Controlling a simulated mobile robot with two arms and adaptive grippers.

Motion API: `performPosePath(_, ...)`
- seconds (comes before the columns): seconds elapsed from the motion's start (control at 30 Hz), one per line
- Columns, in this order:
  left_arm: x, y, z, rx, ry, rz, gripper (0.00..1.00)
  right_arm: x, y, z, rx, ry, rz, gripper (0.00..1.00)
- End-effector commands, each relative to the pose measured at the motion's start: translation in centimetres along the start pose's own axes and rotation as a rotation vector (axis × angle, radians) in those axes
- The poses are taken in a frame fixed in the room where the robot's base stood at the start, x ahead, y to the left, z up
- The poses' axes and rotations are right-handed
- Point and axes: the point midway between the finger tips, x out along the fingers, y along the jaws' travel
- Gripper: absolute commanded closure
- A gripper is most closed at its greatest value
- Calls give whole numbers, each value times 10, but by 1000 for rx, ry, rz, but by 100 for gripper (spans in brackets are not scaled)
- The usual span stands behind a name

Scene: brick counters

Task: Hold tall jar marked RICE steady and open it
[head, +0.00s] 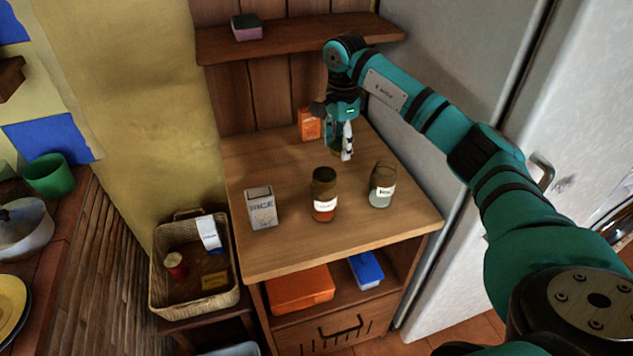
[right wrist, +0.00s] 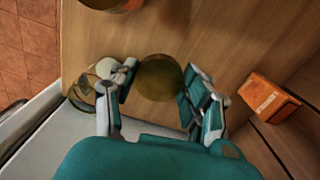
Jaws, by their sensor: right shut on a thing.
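My right gripper (head: 345,150) is over the back right of the wooden counter, shut on a jar with a round brown lid (right wrist: 160,78). In the right wrist view (right wrist: 158,92) its fingers stand on either side of this lid. The held jar's label is hidden, so I cannot tell whether it is marked RICE. A jar with red contents (head: 324,196) and a jar with pale contents (head: 382,187) stand upright in front; their small labels are hard to read. A white carton (head: 262,208) at the front left reads RICE. My left gripper is out of view.
An orange box (head: 309,125) stands at the back of the counter (head: 285,253), left of my right gripper. A grey fridge (head: 440,130) closes off the right side. A shelf (head: 300,38) hangs above. A wicker basket (head: 160,286) is at the lower left.

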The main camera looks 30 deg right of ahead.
Motion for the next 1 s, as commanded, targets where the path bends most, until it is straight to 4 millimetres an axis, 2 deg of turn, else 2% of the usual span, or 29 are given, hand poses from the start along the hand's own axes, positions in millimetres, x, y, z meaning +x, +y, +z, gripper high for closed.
performPosePath(0.03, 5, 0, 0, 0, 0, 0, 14, 10, 0, -10, 65, -2, 2, 91)
performPosePath(0.1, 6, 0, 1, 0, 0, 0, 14, 16, 0, -19, 129, 0, 1, 91)
performPosePath(0.2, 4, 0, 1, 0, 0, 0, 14, 28, 0, -24, 168, 1, 3, 91)
performPosePath(0.43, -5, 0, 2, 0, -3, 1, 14, 67, 0, -24, 171, 0, 2, 91)
performPosePath(0.67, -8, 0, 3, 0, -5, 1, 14, 86, 0, -24, 169, 0, 0, 91)
performPosePath(0.83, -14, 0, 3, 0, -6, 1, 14, 110, 0, -24, 169, 0, 1, 91)
performPosePath(1.0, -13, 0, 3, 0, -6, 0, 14, 116, -1, -24, 167, 0, -4, 91)
